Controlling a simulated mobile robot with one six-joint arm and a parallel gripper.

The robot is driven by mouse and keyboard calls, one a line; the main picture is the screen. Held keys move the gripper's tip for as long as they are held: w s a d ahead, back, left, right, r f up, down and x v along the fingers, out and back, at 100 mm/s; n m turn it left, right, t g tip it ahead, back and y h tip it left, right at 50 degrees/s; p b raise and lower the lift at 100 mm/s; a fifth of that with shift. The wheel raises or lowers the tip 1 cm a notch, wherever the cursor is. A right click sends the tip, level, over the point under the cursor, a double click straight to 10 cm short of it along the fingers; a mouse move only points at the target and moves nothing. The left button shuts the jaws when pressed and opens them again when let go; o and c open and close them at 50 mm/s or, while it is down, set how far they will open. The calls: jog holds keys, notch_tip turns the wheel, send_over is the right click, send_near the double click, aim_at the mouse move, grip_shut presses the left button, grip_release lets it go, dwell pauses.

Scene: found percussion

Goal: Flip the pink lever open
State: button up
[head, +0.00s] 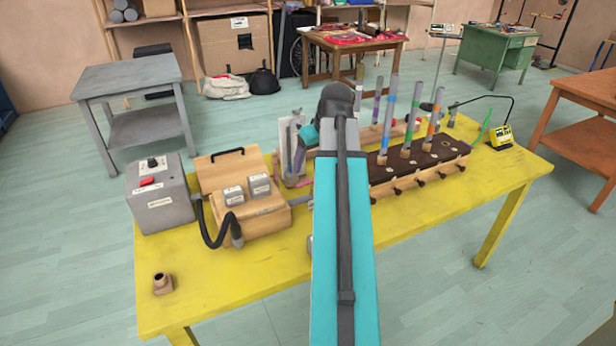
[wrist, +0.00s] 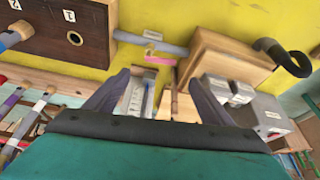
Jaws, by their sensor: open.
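The pink lever (wrist: 160,60) shows in the wrist view as a short pink bar beside a grey pipe (wrist: 150,41) on the yellow table. It lies just beyond my fingertips, between their lines, and I see no contact. My gripper (wrist: 158,78) is open, with a dark finger on each side and nothing held. In the head view my arm covers the middle of the table, so the lever is hidden there.
The yellow table (head: 190,275) carries a grey box (head: 160,195) with a red switch, a wooden box (head: 230,175) with a black hose (head: 213,235), and a dark block (head: 430,160) with upright coloured tubes. A small brown fitting (head: 162,284) stands front left. The front left is mostly clear.

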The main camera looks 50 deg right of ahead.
aim_at(306, 183)
jog(key=shift+p+x, duration=0.45)
jog(key=shift+x, duration=4.35)
jog(key=c, duration=1)
jog(key=shift+w, duration=0.1)
jog(key=shift+c, duration=0.2)
jog(key=shift+m, duration=0.3)
jog(key=shift+w+m, duration=0.15)
jog(key=shift+m, duration=0.25)
jog(key=shift+h, duration=0.3)
